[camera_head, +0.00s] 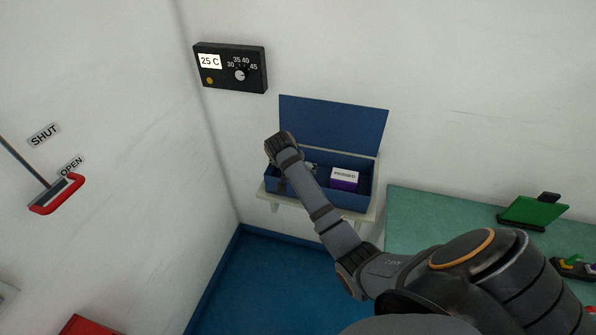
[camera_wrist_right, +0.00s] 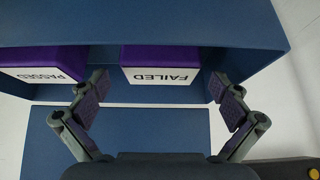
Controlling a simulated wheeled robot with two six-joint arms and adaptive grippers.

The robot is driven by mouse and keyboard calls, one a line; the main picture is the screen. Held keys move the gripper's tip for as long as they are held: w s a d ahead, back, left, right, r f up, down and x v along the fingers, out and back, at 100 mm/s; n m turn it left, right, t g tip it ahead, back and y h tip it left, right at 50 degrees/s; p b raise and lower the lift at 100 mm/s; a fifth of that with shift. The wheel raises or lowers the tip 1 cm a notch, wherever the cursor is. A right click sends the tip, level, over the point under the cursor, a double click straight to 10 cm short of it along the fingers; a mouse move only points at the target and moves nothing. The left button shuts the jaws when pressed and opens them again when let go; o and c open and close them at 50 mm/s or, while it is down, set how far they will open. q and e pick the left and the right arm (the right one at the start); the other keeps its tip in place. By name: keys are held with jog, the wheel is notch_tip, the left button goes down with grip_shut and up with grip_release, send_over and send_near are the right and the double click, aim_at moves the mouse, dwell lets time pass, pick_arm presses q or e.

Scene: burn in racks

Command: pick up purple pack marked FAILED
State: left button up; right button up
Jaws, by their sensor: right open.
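A purple pack marked FAILED (camera_wrist_right: 160,66) sits inside the blue box, its white label upside down in the right wrist view. Its sides are purple. In the head view my right arm hides it. A second purple pack, marked PASSED (camera_wrist_right: 42,66), is beside it in the wrist view; a purple pack with a white label also shows in the head view (camera_head: 344,178), its text too small to read surely. My right gripper (camera_wrist_right: 160,100) is open and empty, its fingers spread on either side of the FAILED pack's label, apart from it as far as I can tell. My left gripper is not in view.
The blue box (camera_head: 345,199) stands on a small wall shelf (camera_head: 366,217) with its lid (camera_head: 333,122) raised. A temperature dial (camera_head: 230,68) is on the wall. A red handle (camera_head: 57,195) is at left. A green-topped table (camera_head: 425,215) stands at right.

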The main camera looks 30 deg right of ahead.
jog(key=shift+w+f, duration=0.2)
jog(key=shift+w, duration=0.1)
jog(key=x, duration=0.1)
jog(key=p+x, duration=0.1)
jog(key=x, duration=0.1)
jog(key=p+x, duration=0.1)
jog(key=shift+s+d+f, duration=0.2)
jog(key=shift+s+f, duration=0.05)
jog(key=shift+w+d+f, duration=0.1)
jog(key=shift+f, duration=0.1)
jog(key=shift+w+f, duration=0.1)
jog(key=c, duration=0.7)
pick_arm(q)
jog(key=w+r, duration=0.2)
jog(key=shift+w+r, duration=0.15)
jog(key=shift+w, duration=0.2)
pick_arm(e)
jog(key=c, duration=0.7)
